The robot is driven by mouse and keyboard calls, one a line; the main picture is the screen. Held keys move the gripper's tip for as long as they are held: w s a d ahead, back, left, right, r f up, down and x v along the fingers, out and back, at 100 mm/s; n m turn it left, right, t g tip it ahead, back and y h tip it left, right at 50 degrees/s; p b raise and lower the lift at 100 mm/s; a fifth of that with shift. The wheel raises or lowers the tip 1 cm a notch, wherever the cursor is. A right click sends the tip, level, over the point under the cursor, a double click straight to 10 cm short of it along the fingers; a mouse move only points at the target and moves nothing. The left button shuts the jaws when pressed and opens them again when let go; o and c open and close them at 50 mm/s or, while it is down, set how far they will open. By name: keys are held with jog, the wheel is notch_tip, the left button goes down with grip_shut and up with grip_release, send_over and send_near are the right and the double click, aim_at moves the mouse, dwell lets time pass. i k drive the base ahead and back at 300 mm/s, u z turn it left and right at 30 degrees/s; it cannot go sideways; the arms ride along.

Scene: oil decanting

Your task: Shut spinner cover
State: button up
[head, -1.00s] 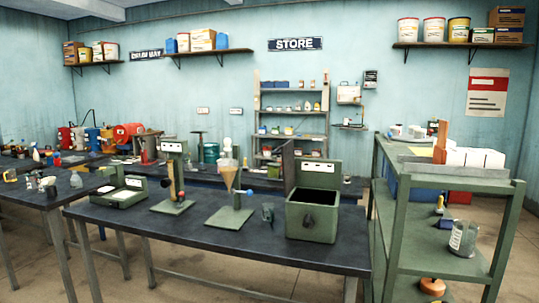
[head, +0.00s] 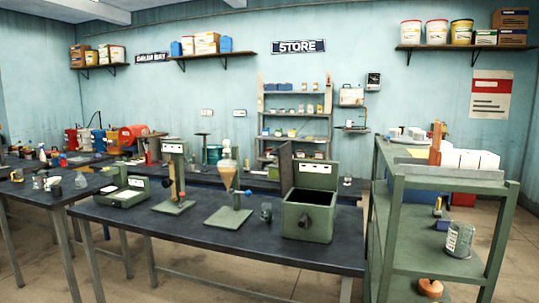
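The spinner looks to be the green box (head: 308,222) at the right end of the dark-topped table, with a dark round knob (head: 304,222) on its front. Its cover (head: 286,165) seems to be the dark panel standing upright at the box's left rear, so the box is open at the top. A green back panel (head: 317,174) with a white label rises behind the opening. What is inside the box is too small to tell. My gripper is not in view.
A glass beaker (head: 266,211) stands just left of the box. A stand with an amber funnel (head: 228,176) is further left on the table (head: 150,225). A green shelf cart (head: 452,190) stands close at the right. Floor shows in front of the table.

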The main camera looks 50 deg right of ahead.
aim_at(284, 153)
jog(key=z, duration=0.1)
jog(key=i, duration=0.95)
jog(key=u, duration=0.1)
